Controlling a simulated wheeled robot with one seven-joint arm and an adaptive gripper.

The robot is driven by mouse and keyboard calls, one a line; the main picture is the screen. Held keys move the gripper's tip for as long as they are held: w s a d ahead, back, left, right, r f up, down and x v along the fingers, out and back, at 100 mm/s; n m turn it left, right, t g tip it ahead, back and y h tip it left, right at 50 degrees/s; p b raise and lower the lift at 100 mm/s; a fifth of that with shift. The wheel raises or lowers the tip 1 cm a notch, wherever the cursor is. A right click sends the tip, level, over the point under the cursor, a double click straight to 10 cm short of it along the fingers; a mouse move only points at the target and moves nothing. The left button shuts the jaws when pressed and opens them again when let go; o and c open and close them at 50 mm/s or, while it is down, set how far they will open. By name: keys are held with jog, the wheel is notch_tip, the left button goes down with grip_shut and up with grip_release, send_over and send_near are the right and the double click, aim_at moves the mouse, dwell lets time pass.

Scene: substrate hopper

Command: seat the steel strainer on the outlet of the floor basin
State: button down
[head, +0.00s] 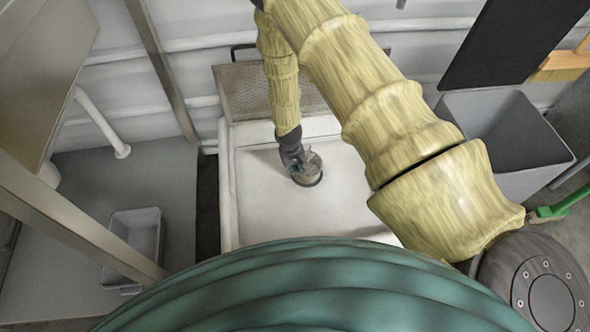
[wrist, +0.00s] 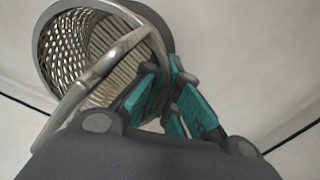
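The steel strainer (wrist: 78,47) is a round basket with perforated walls, a ribbed bottom, a shiny rim and a bar handle across it. In the wrist view it fills the upper left, tilted in the picture. My gripper (wrist: 170,68) has its teal fingers close together at the strainer's right edge and appears shut on it; the exact contact is hidden. In the head view my gripper (head: 298,163) points down into the white floor basin (head: 262,208), with the strainer (head: 309,163) at its tip. A dark round outlet (head: 309,181) shows just under the strainer; whether they touch is unclear.
A grey bin (head: 505,130) stands right of the basin. A small grey tray (head: 135,235) lies on the floor at left, near a metal post. A brown slatted panel (head: 240,90) is behind the basin. The basin floor left of my gripper is clear.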

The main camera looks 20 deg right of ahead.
jog(key=c, duration=1.6)
grip_release()
jog(key=shift+o, duration=0.2)
jog(key=shift+r, duration=0.1)
notch_tip(320, 180, up, 12)
jog(key=a, duration=0.1)
jog(key=shift+a, duration=0.1)
